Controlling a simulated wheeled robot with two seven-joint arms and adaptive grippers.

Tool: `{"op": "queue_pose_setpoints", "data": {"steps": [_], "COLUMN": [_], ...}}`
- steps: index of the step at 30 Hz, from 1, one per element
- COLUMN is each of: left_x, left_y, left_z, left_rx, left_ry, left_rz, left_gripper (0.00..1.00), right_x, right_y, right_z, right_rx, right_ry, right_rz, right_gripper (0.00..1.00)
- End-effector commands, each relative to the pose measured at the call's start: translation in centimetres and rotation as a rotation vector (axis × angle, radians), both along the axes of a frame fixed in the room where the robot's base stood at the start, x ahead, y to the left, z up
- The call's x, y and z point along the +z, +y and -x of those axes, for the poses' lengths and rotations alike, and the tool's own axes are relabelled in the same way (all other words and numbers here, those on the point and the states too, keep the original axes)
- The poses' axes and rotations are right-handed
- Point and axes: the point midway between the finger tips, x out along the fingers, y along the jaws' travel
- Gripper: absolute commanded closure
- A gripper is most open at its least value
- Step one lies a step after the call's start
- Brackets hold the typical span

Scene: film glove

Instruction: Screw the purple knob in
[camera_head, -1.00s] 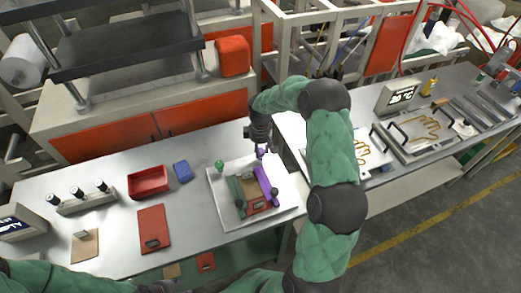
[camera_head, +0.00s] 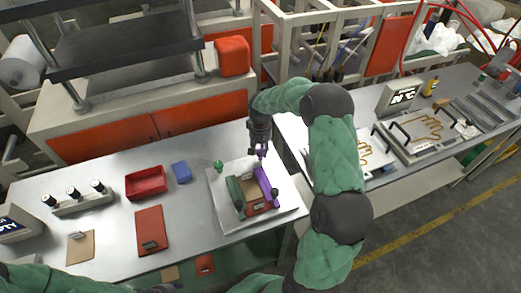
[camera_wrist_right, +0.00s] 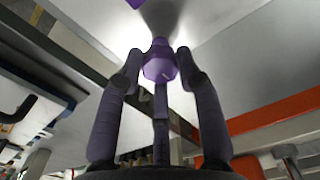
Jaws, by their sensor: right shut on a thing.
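The purple knob (camera_wrist_right: 160,62) sits between the fingers of my right gripper (camera_wrist_right: 158,70) in the right wrist view. The gripper is shut on it, with the fingers around its sides. In the head view my right gripper (camera_head: 261,152) points down at the far end of the purple bar (camera_head: 268,187). The bar lies along the right side of a small fixture on a white plate (camera_head: 222,213). A green bar (camera_head: 235,192) lies on the fixture's left side, and a green knob (camera_head: 218,164) is near its far end. The thread under the purple knob is hidden. My left gripper is out of sight.
A red tray (camera_head: 146,182), a blue block (camera_head: 181,171) and a red board (camera_head: 150,230) lie left of the plate. A rack with several dark knobs (camera_head: 77,200) is farther left. The second bench (camera_head: 440,160) stands right of my right arm.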

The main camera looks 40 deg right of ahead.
Motion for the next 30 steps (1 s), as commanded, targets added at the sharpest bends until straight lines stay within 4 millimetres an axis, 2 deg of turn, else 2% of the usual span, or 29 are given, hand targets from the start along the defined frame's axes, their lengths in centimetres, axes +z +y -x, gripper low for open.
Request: {"op": "queue_pose_setpoints", "data": {"steps": [9, 24, 25, 27, 30], "left_x": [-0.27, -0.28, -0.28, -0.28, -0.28], "left_y": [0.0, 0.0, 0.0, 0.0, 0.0], "left_z": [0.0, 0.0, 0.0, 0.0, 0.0], "left_rx": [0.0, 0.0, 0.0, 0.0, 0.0], "left_ry": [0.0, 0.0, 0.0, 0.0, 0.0], "left_rz": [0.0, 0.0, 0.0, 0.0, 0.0], "left_gripper": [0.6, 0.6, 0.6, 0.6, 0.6], "right_x": [0.11, 0.17, 0.17, 0.17, 0.13], "right_y": [-0.02, -0.04, -0.04, -0.05, -0.04], "right_z": [-0.13, -0.16, -0.16, -0.15, -0.11], "right_rx": [-0.106, -0.121, -0.121, -0.121, -0.12], "right_ry": [-0.004, -0.005, -0.005, -0.005, -0.004], "right_rz": [0.001, 0.001, 0.001, 0.001, 0.001], "right_gripper": [0.97, 0.97, 0.59, 0.4, 0.4]}}
